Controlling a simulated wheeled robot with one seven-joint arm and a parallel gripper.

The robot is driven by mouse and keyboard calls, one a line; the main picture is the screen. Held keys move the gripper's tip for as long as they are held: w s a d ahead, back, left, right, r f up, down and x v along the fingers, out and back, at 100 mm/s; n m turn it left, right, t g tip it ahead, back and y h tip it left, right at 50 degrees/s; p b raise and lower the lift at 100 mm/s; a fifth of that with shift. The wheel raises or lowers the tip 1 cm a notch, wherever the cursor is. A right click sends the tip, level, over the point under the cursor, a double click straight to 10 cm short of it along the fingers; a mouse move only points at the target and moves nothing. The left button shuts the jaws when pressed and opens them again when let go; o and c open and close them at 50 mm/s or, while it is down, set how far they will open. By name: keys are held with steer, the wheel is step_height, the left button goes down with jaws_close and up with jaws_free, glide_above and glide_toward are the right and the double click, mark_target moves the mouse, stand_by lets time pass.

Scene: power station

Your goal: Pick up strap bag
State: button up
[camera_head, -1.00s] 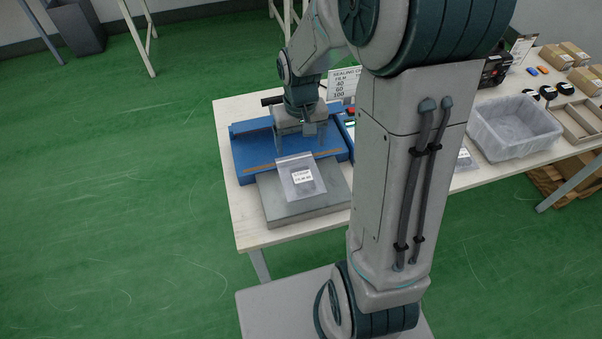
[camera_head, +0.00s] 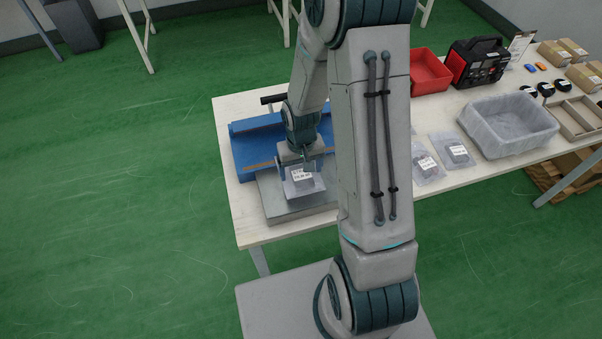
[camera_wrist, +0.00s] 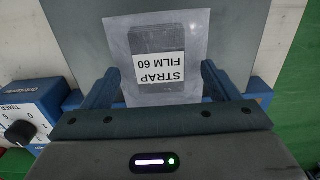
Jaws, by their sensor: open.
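The strap bag (camera_wrist: 155,40) is a clear bag with dark contents and a white label reading "STRAP FILM 60" in the wrist view. In the head view the bag (camera_head: 303,187) lies on the grey plate in front of the blue sealing machine. My gripper (camera_wrist: 160,75) is open, with its two blue fingers on either side of the bag's near end. In the head view my gripper (camera_head: 305,165) is over the back part of the bag and hides it. I cannot tell the height gap between fingers and bag.
The blue sealer (camera_head: 252,145) stands behind the grey plate (camera_head: 285,212). Its timer dial (camera_wrist: 20,130) is left of my gripper. Two other labelled bags (camera_head: 428,165) (camera_head: 458,150) lie to the right, near a translucent bin (camera_head: 508,125), a red tray (camera_head: 430,72) and a black-red device (camera_head: 478,62).

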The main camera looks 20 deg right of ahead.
steer(key=shift+f, duration=0.3)
steer(key=shift+c, duration=0.3)
steer(key=c, duration=1.1)
steer(key=shift+r, duration=0.15)
